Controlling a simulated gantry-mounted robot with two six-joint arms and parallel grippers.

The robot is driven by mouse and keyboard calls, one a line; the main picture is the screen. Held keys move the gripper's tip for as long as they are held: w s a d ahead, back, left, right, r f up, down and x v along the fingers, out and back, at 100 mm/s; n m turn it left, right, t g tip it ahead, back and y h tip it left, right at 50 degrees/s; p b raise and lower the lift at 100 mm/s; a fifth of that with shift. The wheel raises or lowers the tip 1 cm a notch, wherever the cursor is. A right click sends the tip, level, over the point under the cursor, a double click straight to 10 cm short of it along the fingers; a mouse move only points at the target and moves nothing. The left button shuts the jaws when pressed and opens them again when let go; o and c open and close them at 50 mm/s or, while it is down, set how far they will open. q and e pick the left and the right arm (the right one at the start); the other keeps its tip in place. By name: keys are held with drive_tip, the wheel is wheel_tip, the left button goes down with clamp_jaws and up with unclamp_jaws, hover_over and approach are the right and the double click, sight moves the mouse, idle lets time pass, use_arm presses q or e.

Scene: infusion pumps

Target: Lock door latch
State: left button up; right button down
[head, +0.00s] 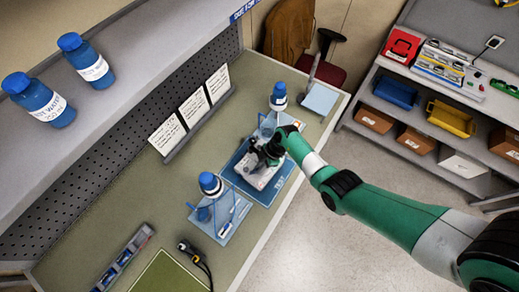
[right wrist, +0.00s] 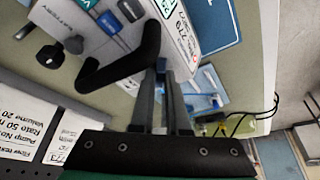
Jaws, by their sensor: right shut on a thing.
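The infusion pump (head: 262,172), a white unit with black parts, sits on the blue tray (head: 237,180) marked TEST in the middle of the bench. My right gripper (head: 270,152) reaches in from the right and is at the pump's top. In the right wrist view the pump's white labelled face (right wrist: 185,25) fills the upper part. The fingers hide part of the grip. I cannot make out which part is the door latch. My left gripper is not in view.
Blue-capped bottles stand behind the pump (head: 278,96) and in front of it (head: 210,184). Note cards (head: 193,107) line the bench's left side. A black cable tool (head: 192,250) and a green mat (head: 168,274) lie at the front. A shelf (head: 390,120) with bins stands right.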

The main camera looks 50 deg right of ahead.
drive_tip(key=m+p, duration=0.2)
drive_tip(key=m+t+h+p, duration=0.1)
drive_tip(key=p, duration=0.1)
drive_tip(key=m+p, duration=0.2)
drive_tip(key=shift+s+a+r+m+h, duration=0.15)
drive_tip(key=shift+r+m+h, duration=0.15)
drive_tip(key=m+t+h+p, duration=0.1)
drive_tip(key=m+p, duration=0.1)
drive_tip(key=m, duration=0.1)
drive_tip(key=shift+a+f, duration=0.1)
drive_tip(key=shift+f, duration=0.1)
drive_tip(key=shift+f+m+h, duration=0.15)
drive_tip(key=shift+m+h, duration=0.25)
drive_tip(key=shift+m, duration=0.8)
drive_tip(key=c, duration=0.9)
unclamp_jaws()
drive_tip(key=shift+r, duration=0.2)
